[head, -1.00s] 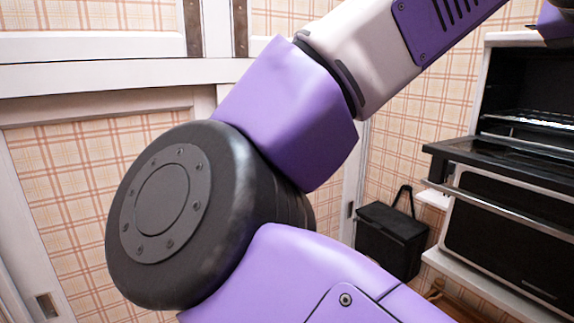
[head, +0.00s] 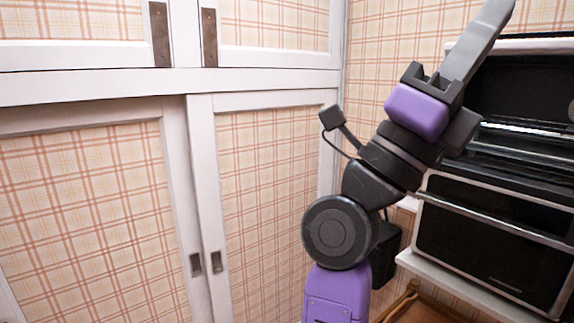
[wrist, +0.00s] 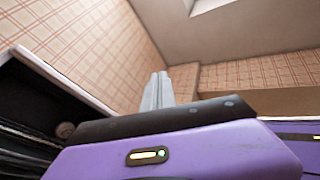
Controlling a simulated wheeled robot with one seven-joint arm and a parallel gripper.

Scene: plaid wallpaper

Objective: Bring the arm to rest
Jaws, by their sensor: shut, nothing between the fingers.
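My gripper (head: 494,22) is at the upper right of the head view, on my raised purple and black arm. Its long grey fingers point up and to the right, in front of the oven area. In the wrist view the two fingers (wrist: 157,90) lie side by side, shut, with nothing held. Beyond them are plaid wall and ceiling. The fingertips touch nothing that I can see.
An oven (head: 495,240) stands on a white shelf (head: 455,283) at the right, partly behind my arm. A wooden tray (head: 425,306) is at the lower right. White-framed sliding doors (head: 205,200) fill the left.

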